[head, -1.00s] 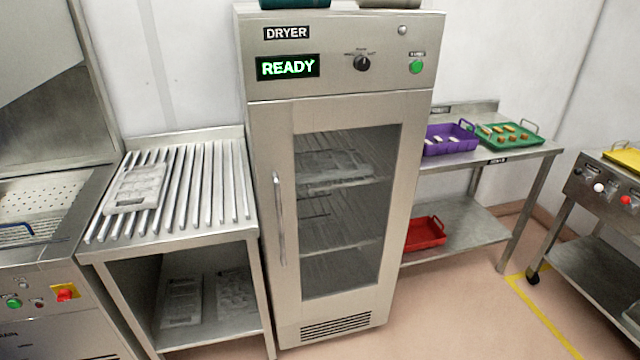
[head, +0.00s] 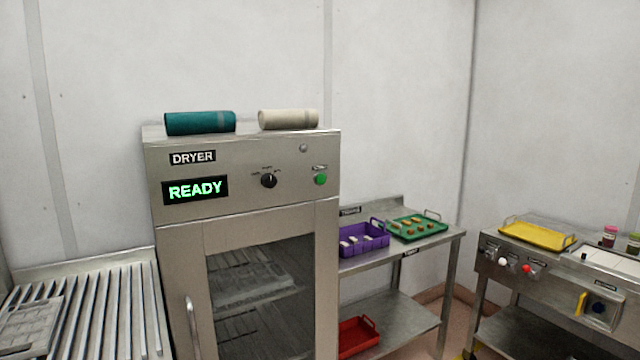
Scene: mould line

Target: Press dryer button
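The dryer (head: 180,228) is a steel cabinet left of centre in the head view, with its glass door (head: 262,290) closed. Its display (head: 195,190) reads READY in green. A round green button (head: 320,180) sits at the right of the control panel. A black knob (head: 268,181) is to the left of the button. A mould tray rests on a rack behind the glass. Neither of my grippers shows in the view.
A teal roll (head: 200,122) and a beige roll (head: 288,119) lie on the dryer. A slatted table (head: 110,300) stands at left with a mould (head: 30,325). A steel table (head: 425,249) at right holds a purple crate (head: 362,240) and a green tray (head: 418,228).

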